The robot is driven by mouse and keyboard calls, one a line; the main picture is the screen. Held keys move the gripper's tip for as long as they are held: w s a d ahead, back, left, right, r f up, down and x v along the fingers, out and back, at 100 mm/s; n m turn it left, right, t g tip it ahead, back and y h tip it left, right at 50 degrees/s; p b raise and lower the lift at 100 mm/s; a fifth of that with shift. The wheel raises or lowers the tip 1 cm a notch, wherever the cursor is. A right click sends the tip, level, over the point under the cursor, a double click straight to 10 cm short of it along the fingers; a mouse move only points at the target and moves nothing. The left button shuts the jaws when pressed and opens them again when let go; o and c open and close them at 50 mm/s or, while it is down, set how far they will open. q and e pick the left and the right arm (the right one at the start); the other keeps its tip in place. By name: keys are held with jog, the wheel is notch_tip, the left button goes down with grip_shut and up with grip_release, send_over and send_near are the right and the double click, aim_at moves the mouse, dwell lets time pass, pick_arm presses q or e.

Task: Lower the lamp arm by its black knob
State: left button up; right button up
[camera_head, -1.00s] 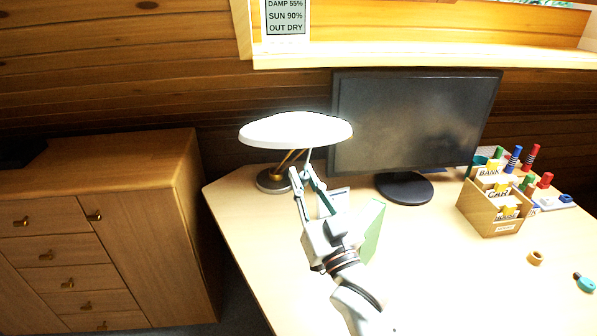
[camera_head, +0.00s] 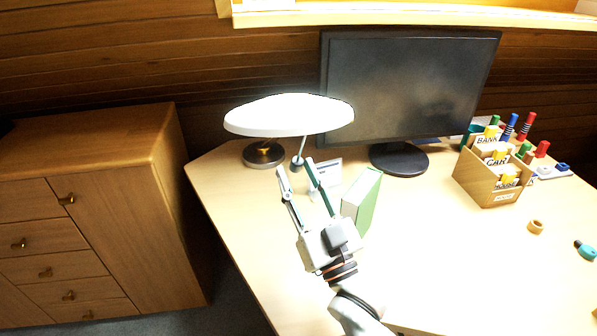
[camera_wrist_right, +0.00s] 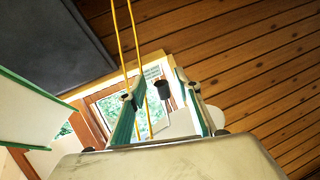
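The desk lamp has a wide, lit white shade (camera_head: 288,115) above a round base (camera_head: 263,154). A thin rod runs down from the shade to the black knob (camera_head: 298,161). In the right wrist view the knob (camera_wrist_right: 163,88) hangs between my right gripper's fingers, nearer the right one, with gaps showing on both sides. My right gripper (camera_head: 296,167) is open, its fingertips level with the knob under the shade. Two brass-coloured lamp rods (camera_wrist_right: 123,45) cross the wrist view by the left finger. My left gripper is in no frame.
A green-sided book or box (camera_head: 362,198) stands on the desk close beside my right gripper. A monitor (camera_head: 405,95) is behind it. A card box (camera_head: 492,178) and stamps are at the right. The middle of the desk (camera_head: 440,250) is clear.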

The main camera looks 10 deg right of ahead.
jog(key=shift+r, duration=0.25)
jog(key=v, duration=1.2)
jog(key=shift+s, duration=0.1)
